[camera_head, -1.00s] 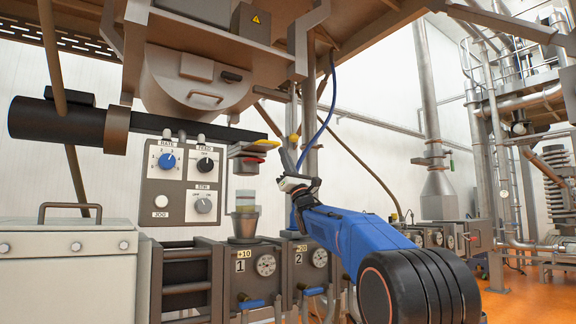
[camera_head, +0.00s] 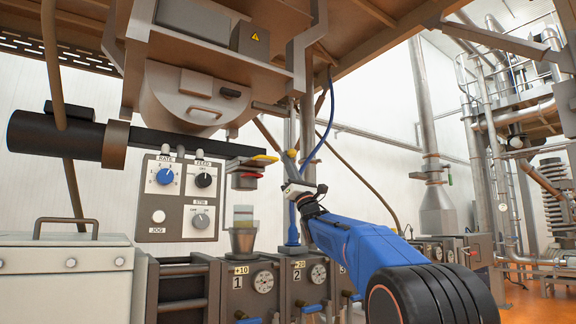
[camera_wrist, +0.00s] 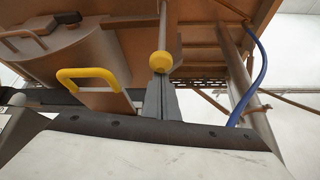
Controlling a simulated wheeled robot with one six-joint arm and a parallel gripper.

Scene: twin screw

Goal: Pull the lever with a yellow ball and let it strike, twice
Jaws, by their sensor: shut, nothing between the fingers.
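The yellow ball (camera_wrist: 161,62) hangs at the lower end of a thin upright lever rod (camera_wrist: 163,25) in the wrist view. My gripper (camera_wrist: 161,82) is shut and empty, its dark fingers pointing up at the ball. The fingertips appear right at the ball's lower edge; I cannot tell whether they touch it. In the head view my gripper (camera_head: 290,160) is raised beside the machine, right of the yellow and red handles. The ball is too small there to make out clearly.
A yellow loop handle (camera_wrist: 92,76) is left of the fingers in the wrist view. In the head view, a control panel (camera_head: 181,213) and a cup (camera_head: 242,239) stand left of my arm. A blue hose (camera_head: 321,135) hangs right of the gripper. Brown beams run overhead.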

